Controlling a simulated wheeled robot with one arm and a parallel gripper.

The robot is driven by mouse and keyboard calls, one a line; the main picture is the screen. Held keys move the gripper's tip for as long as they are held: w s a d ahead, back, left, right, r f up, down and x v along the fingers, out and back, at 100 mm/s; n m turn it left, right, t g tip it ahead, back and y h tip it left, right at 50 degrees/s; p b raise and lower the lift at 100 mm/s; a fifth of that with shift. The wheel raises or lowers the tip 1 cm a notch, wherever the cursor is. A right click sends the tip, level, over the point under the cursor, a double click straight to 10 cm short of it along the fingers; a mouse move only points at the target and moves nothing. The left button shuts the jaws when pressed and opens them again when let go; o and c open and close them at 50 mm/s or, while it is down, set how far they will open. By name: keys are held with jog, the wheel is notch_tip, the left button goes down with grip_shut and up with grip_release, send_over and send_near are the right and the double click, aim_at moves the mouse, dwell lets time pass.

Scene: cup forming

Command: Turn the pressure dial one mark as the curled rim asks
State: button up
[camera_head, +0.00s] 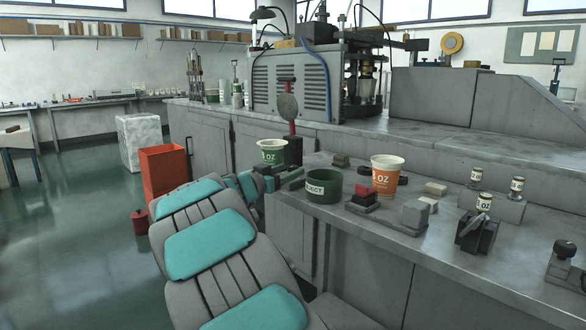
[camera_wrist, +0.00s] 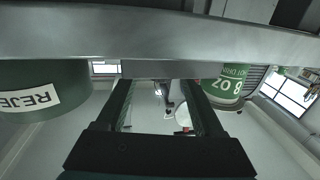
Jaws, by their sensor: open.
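A white cup with a green "8 OZ" band (camera_head: 272,153) stands at the counter's left edge; it shows upside down in the wrist view (camera_wrist: 229,84). A white-rimmed orange "OZ" cup (camera_head: 387,176) stands on the counter to the right. Neither rim's curl is clear at this size. My gripper (camera_head: 284,179) is low at the counter edge, between the green cup and the REJECT bin. In the wrist view its two dark fingers (camera_wrist: 158,90) are apart, with nothing held between them. I cannot identify the pressure dial for certain.
The green REJECT bin (camera_head: 323,187) is close to my gripper, and a red-buttoned block (camera_head: 363,196) stands beyond it. The forming machine (camera_head: 366,85) stands behind. The floor at left is mostly clear.

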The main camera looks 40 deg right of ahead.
jog(key=shift+x, duration=1.45)
jog(key=shift+w, duration=0.1)
grip_shut()
